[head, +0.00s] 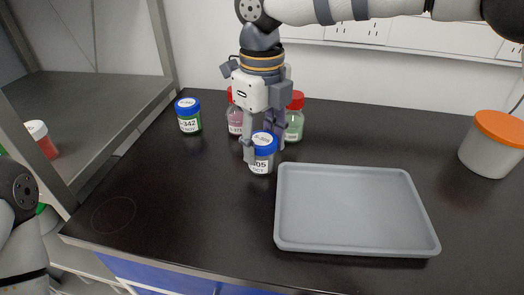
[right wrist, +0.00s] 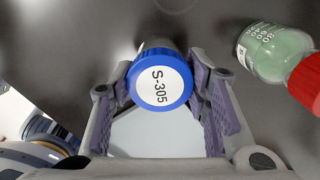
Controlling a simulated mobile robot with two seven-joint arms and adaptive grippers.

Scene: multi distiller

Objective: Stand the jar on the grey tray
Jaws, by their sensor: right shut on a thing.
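A small jar (head: 262,165) with a blue lid and a white label stands upright at the left edge of the grey tray (head: 352,205), near its back left corner. In the right wrist view, the jar's blue lid (right wrist: 160,82) reads S-305. My right gripper (head: 264,152) points down and is shut on this jar, with a finger on each side. The grey tray lies flat on the dark bench and is empty. I cannot tell whether the jar touches the bench. My left gripper is out of view; only part of that arm shows at the left.
A blue-lidded jar (head: 188,117) stands at the back left. Two red-lidded jars, one pink (head: 235,121) and one green (head: 294,118), stand behind my right gripper. An orange-lidded tub (head: 490,145) stands at the right. The bench's front left is clear.

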